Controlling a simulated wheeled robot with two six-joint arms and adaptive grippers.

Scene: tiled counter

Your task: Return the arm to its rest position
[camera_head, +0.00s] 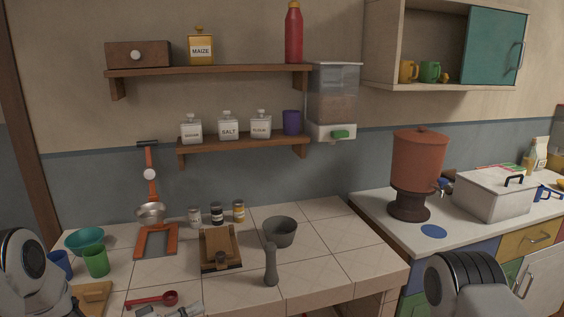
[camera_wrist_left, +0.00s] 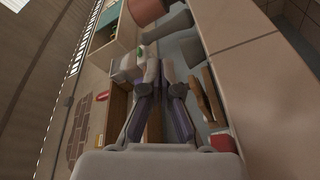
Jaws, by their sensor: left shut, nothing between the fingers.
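My left gripper (camera_wrist_left: 160,72) shows in the left wrist view with its two fingers close together, shut and empty. In the head view it shows only in part at the bottom edge (camera_head: 182,309), beside a red measuring spoon (camera_head: 152,299). A round joint of my left arm stands at the lower left of the head view. A joint of my other arm shows at the lower right. The right gripper is out of view.
The tiled counter (camera_head: 335,262) holds a grey mortar (camera_head: 280,232), a grey pestle (camera_head: 271,266), a wooden press-like stand (camera_head: 220,246), an orange stand (camera_head: 155,240) and cups at the left. Shelves hang above. A clay pot (camera_head: 419,160) stands on the right counter.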

